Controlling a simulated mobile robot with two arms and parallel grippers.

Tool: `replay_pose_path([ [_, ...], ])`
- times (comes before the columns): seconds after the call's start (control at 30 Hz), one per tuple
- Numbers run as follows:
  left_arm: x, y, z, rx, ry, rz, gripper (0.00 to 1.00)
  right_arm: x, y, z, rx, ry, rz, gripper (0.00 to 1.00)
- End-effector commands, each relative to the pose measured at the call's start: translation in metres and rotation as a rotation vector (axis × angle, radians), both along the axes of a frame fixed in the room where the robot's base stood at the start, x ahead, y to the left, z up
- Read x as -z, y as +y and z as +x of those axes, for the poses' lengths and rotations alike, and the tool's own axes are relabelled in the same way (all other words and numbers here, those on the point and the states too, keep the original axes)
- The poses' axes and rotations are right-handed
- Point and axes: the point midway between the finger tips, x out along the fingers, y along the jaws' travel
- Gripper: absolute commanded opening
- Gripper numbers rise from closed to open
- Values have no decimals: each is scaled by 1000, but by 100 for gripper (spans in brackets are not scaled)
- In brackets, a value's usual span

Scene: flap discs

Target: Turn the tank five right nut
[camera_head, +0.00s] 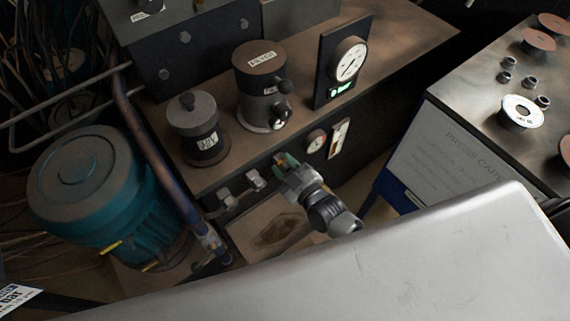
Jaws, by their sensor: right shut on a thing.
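My right gripper (284,162) is at the front face of the brown-topped bench (214,172), its arm coming up from the lower right. Its green-tipped fingers are shut at the right end of a row of small metal fittings. The gripper hides what it holds, which appears to be the right nut. Two other fittings show to its left, a middle one (256,180) and a left one (225,198). I cannot read a tank number here. My left gripper is not in view.
On the bench stand a small dark canister (193,130), a taller labelled canister (262,85) and a gauge panel (345,65). A teal motor (100,195) and a slanting pipe (150,150) are at left. A metal table (480,90) with discs stands at right.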

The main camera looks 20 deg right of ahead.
Motion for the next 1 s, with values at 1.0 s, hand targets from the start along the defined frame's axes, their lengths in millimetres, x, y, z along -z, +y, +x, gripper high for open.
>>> replay_pose_path([
  [1.0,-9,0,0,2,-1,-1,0,0,-5,2,0,251,688,11],
])
